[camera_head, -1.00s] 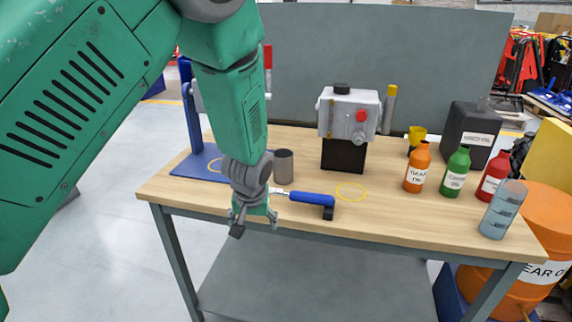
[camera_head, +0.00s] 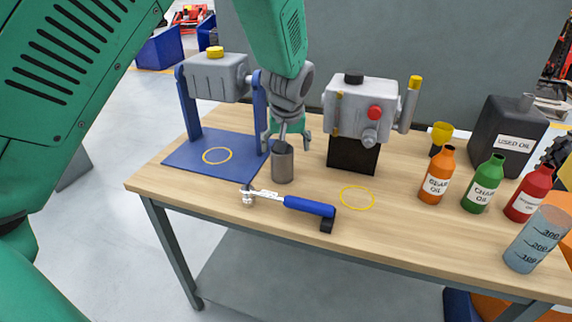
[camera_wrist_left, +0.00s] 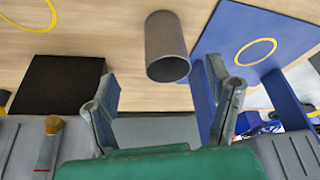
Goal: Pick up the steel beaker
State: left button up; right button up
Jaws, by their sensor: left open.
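The steel beaker (camera_head: 283,165) is a grey open-topped cylinder standing upright on the wooden workbench. It also shows in the left wrist view (camera_wrist_left: 167,45), with its rim toward the camera. My left gripper (camera_head: 286,142) is open at the beaker's top in the head view. In the left wrist view my left gripper's fingers (camera_wrist_left: 172,95) are spread apart, with the beaker ahead of the gap between them. No grip on the beaker shows. My right gripper is not in view.
A blue stand (camera_head: 185,160) is left of the beaker, and a grey machine on a black block (camera_head: 352,155) is to its right. A blue-handled tool (camera_head: 308,206) lies in front. Bottles (camera_head: 437,178) and a measuring cylinder (camera_head: 535,242) stand at the right.

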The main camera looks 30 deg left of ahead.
aim_at(282, 166)
pick_arm(q)
jog(key=x, duration=0.5)
jog(key=shift+w+f, duration=0.1)
jog(key=x, duration=0.3)
jog(key=b+x, duration=0.1)
jog(key=x, duration=0.1)
jog(key=shift+w+a+f, duration=0.1)
jog(key=shift+a+f, duration=0.15)
jog(key=shift+a, duration=0.2)
jog(key=c, duration=1.2)
